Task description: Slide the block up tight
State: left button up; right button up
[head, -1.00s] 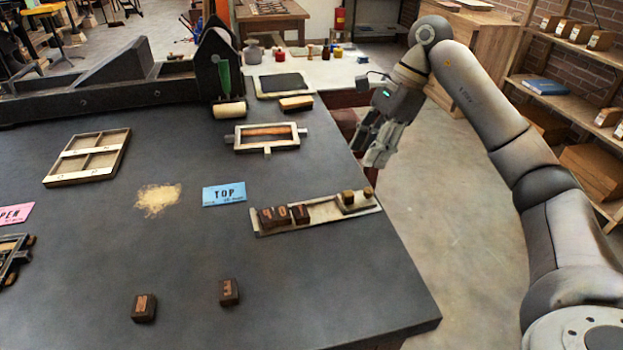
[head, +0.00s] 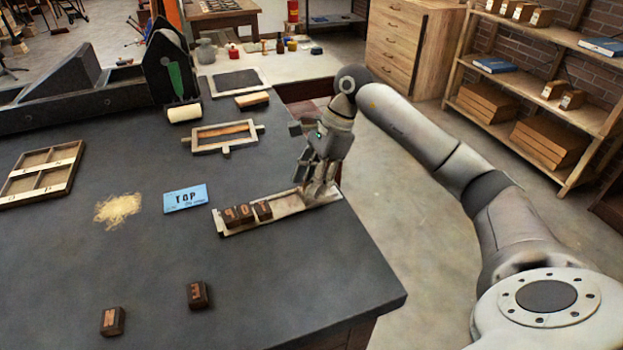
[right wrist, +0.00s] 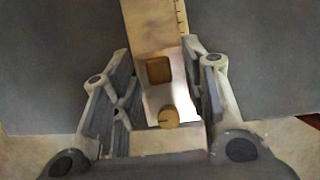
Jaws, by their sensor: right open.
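A long pale composing tray (head: 285,208) lies near the table's right edge. Several dark wooden type blocks (head: 240,213) stand in its left part, with a bare stretch of tray to their right. My right gripper (head: 318,190) is over the tray's right end, fingers pointing down, and hides the sliding block there. In the right wrist view my right gripper (right wrist: 165,95) is open. A square wooden block (right wrist: 159,70) and a round wooden knob (right wrist: 168,117) on the pale tray show between its fingers. I cannot tell whether the fingers touch them. My left gripper is not in view.
Two loose type blocks (head: 197,295) (head: 112,321) lie near the table's front.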

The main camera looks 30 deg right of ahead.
jog(key=shift+c, duration=1.9)
jog(key=c, duration=0.5)
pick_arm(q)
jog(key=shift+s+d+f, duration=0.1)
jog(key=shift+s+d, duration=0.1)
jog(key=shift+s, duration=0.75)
pick_arm(e)
grip_shut()
jog(key=a, duration=0.3)
jog(key=w+a, duration=0.1)
jog(key=a, duration=0.5)
jog(key=shift+w, duration=0.25)
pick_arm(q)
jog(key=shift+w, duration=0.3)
pick_arm(e)
jog(key=shift+d, duration=0.1)
